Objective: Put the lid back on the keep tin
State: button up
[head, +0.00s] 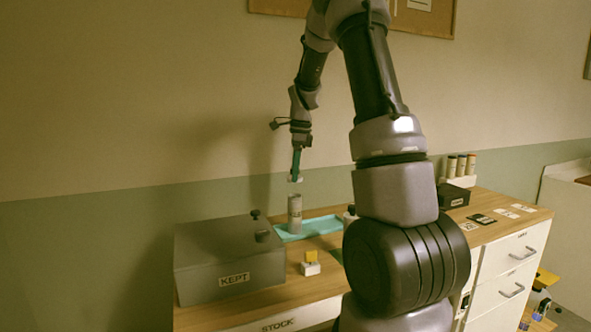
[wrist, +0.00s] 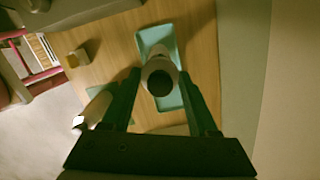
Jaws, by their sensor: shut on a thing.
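The tin (head: 295,215) is a grey upright cylinder standing at the teal tray in the head view. My gripper (head: 296,176) points down above it, shut on a pale, thin lid (head: 294,180). A clear gap shows between the lid and the tin's top. In the wrist view my gripper's fingers (wrist: 160,80) stand on either side of a pale round shape with a dark centre. I cannot tell there where the lid ends and the tin begins. The fingers partly hide what lies below.
The teal tray (head: 324,226) lies on the wooden counter. A grey box (head: 215,268) labelled KEPT stands left, with dark-capped items at its right edge. A white block with a yellow top (head: 310,265) stands in front. Several bottles (head: 461,165) stand back right.

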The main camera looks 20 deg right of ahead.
jog(key=shift+f, duration=2.25)
jog(key=shift+f, duration=0.15)
dwell(0.4)
jog(key=o, duration=1.5)
jog(key=shift+r, duration=3.5)
grip_shut()
